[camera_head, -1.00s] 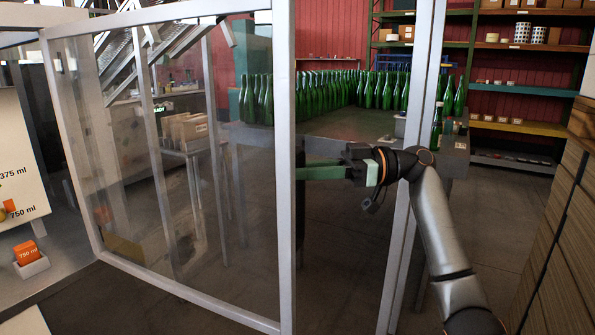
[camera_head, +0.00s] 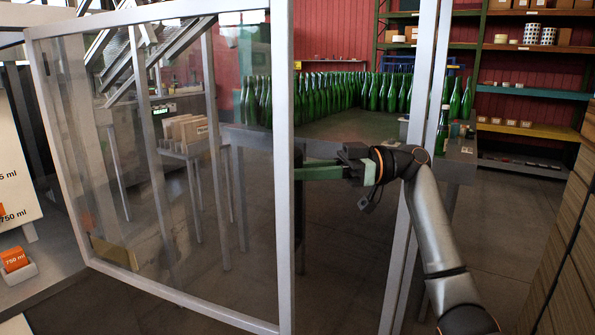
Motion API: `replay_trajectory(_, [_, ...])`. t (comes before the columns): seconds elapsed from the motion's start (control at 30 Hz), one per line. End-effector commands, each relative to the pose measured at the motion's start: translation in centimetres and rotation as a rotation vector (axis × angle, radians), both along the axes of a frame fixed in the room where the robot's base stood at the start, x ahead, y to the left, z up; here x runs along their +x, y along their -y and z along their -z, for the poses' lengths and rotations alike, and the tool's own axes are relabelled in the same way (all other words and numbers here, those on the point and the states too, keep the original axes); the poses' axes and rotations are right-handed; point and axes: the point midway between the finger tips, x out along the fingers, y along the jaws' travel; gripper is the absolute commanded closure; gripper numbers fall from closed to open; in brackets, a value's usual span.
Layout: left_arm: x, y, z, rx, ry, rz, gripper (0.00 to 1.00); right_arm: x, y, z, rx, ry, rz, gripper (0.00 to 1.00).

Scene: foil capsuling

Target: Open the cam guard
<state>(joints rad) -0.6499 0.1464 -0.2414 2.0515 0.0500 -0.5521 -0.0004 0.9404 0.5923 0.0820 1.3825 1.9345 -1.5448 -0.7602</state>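The cam guard (camera_head: 281,200) is a clear panel in a pale grey metal frame, filling the left half of the head view. It stands at an angle, its free upright in the middle of the picture, with a wide gap between that upright and a fixed grey post (camera_head: 412,200) to the right. My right gripper (camera_head: 312,173) comes through from the right. Its green fingers point left and reach the guard's free upright, which hides their tips. Whether they grip it or only touch it, I cannot tell. My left gripper is out of view.
A table (camera_head: 360,127) with many green bottles (camera_head: 345,92) stands behind the guard. Shelves (camera_head: 530,88) line the back wall, and stacked brown boards (camera_head: 565,250) stand at right. An orange 750 ml block (camera_head: 15,258) sits at lower left. The floor (camera_head: 345,270) beyond the gap is clear.

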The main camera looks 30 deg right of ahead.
Motion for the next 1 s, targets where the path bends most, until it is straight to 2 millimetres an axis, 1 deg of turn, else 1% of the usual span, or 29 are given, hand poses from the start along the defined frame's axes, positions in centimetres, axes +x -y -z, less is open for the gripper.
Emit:
replay_trajectory(0.17, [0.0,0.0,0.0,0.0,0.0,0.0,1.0,0.0,0.0,0.1,-0.001,-0.003,-0.001,1.0])
replay_trajectory(0.2, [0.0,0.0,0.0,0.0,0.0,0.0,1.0,0.0,0.0,0.1,-0.001,-0.003,-0.001,0.73])
replay_trajectory(0.43, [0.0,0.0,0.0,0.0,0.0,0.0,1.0,0.0,0.0,0.1,0.0,-0.002,-0.001,0.48])
replay_trajectory(0.67, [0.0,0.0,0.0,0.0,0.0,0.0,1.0,0.0,0.0,0.0,-0.001,-0.001,0.0,0.48])
replay_trajectory(0.77, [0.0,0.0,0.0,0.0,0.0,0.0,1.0,-0.1,0.5,0.0,0.0,-0.001,0.002,0.48])
replay_trajectory(0.87, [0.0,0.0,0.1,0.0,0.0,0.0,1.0,-0.4,1.7,0.1,-0.001,-0.001,0.003,0.48])
replay_trajectory(1.0, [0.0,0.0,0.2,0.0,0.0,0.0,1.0,-1.3,4.5,0.0,0.001,-0.003,0.004,0.48])
